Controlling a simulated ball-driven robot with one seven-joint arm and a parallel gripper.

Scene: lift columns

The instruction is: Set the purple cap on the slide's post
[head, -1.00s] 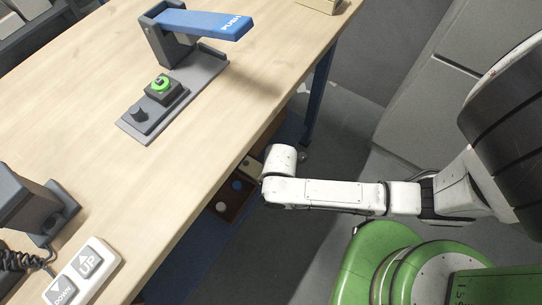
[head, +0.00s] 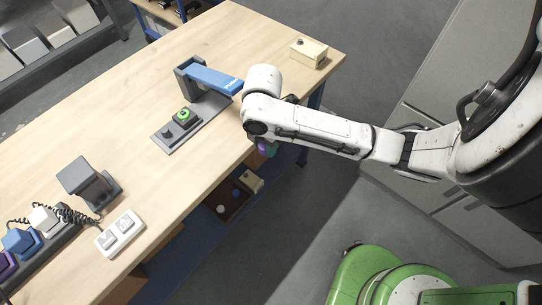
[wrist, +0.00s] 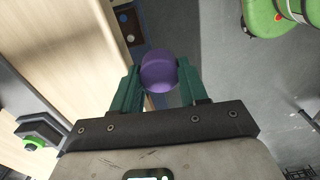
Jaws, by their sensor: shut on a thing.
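The purple cap (wrist: 159,70) is between the green fingers of my gripper (wrist: 160,75), which is shut on it. In the head view only a bit of the purple cap (head: 262,147) shows below my arm, just off the table's front edge; my arm hides most of the gripper. The slide (head: 163,138) is a dark grey plate on the table with a small dark knob. Its block carries a green ring with a small post (head: 184,114) in the middle. The green ring also shows in the wrist view (wrist: 34,144), left of my gripper.
A blue push lever (head: 214,80) on a grey stand is at the slide's far end. A cream box (head: 308,53) sits at the table's far corner. A grey stand (head: 88,182) and an up/down switch (head: 119,232) are at the left. A brown tray (head: 229,198) lies below the table.

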